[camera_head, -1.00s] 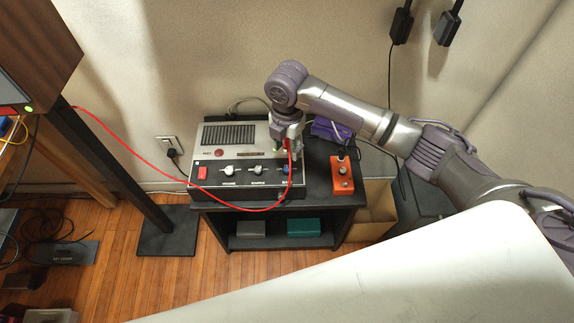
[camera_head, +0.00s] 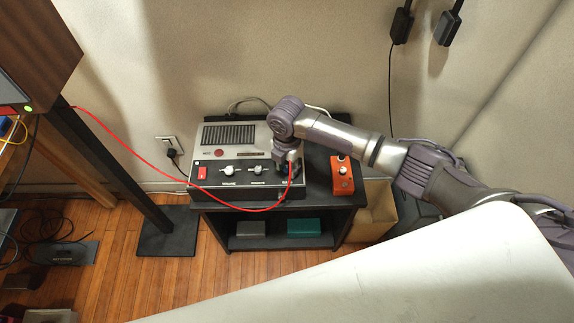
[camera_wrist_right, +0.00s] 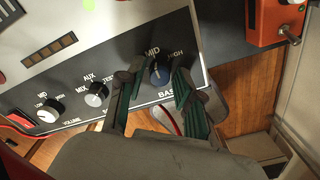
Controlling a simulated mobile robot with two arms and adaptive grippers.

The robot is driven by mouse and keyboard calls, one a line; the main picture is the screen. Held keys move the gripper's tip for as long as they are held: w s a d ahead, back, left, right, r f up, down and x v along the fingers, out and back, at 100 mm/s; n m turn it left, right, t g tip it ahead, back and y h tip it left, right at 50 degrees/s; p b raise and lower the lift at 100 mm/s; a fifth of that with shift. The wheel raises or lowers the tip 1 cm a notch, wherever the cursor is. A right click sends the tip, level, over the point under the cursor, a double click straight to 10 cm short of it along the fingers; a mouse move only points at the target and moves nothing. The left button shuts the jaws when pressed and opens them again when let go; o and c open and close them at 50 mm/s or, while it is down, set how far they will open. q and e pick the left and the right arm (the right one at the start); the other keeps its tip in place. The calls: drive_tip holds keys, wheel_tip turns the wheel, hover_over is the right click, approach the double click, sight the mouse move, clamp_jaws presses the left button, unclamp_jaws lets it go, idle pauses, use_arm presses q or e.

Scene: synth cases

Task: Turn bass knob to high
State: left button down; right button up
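My right gripper (camera_wrist_right: 158,88) is open, with one finger on each side of the knob; a small gap seems to show on both sides, but contact is hard to tell. In the head view the right gripper (camera_head: 289,170) covers the bass knob. My left gripper is out of view.
The volume knob (camera_wrist_right: 48,111) and source knob (camera_wrist_right: 96,94) sit left of the bass knob. An orange box (camera_head: 342,174) stands right of the amplifier on the black stand (camera_head: 318,192). A red cable (camera_head: 137,156) hangs across the amplifier's front, close to my gripper.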

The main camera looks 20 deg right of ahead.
clamp_jaws()
drive_tip(key=m+p, duration=0.3)
drive_tip(key=shift+r, duration=0.25)
drive_tip(key=m+p, duration=0.4)
drive_tip(key=shift+m, duration=0.3)
drive_tip(key=shift+f+m+p, duration=0.2)
drive_tip(key=shift+m+p, duration=0.85)
drive_tip(key=shift+m, duration=1.25)
drive_tip(key=shift+o, duration=1.9)
unclamp_jaws()
